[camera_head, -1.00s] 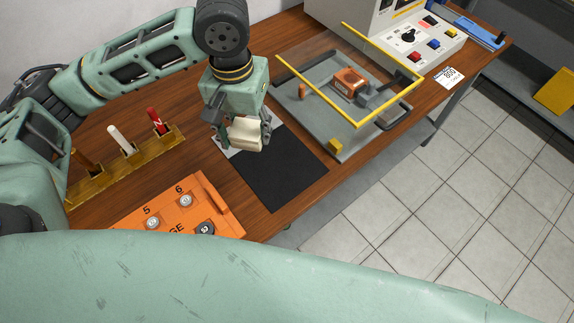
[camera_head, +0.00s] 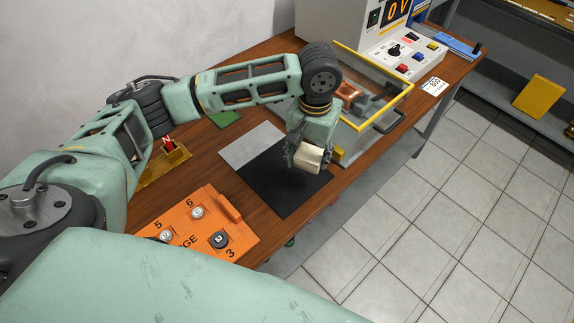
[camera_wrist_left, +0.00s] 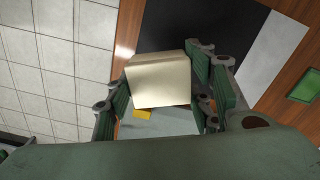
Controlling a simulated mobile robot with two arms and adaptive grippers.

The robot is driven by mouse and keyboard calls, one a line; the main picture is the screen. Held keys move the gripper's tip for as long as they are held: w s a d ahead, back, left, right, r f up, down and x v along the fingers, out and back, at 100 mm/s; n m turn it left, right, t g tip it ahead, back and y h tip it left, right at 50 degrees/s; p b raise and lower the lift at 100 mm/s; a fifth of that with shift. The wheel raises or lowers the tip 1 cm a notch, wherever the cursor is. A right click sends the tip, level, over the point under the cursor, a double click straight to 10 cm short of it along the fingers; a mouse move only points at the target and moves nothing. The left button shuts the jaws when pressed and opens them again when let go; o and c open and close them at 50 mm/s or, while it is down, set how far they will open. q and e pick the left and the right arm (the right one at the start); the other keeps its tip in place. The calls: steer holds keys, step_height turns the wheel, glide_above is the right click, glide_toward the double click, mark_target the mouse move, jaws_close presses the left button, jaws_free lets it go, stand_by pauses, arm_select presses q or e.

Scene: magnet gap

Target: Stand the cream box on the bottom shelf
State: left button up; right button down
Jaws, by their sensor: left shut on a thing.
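The cream box (camera_head: 308,158) is in my left gripper (camera_head: 306,156), above the front right part of the black mat on the wooden bench. In the left wrist view the cream box (camera_wrist_left: 158,80) sits between the two fingers of my left gripper (camera_wrist_left: 163,95), which are shut on its sides. A grey shelf unit stands at the right; its low shelf (camera_head: 490,88) holds a yellow box (camera_head: 538,97). My right gripper is not in view.
An orange panel (camera_head: 200,232) with knobs lies on the bench's near left. A yellow-framed clear guard (camera_head: 385,122) and a power supply (camera_head: 395,45) stand at the bench's back right. Tiled floor (camera_head: 440,200) lies clear between bench and shelf unit.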

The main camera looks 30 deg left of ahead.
arm_select(q)
glide_above(285, 173)
steer(key=f, duration=0.1)
steer(key=d+f, duration=0.1)
steer(key=f, duration=0.1)
steer(key=shift+p, duration=0.3)
steer(key=shift+a+f, duration=0.35)
steer(key=shift+a, duration=0.1)
step_height(285, 173, down, 3)
steer(key=shift+s+f+p, duration=0.1)
steer(key=shift+f+p, duration=0.05)
steer(key=shift+p, duration=0.15)
steer(key=shift+f, duration=0.45)
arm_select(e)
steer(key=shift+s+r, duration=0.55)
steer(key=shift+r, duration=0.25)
arm_select(q)
steer(key=o, duration=1.2)
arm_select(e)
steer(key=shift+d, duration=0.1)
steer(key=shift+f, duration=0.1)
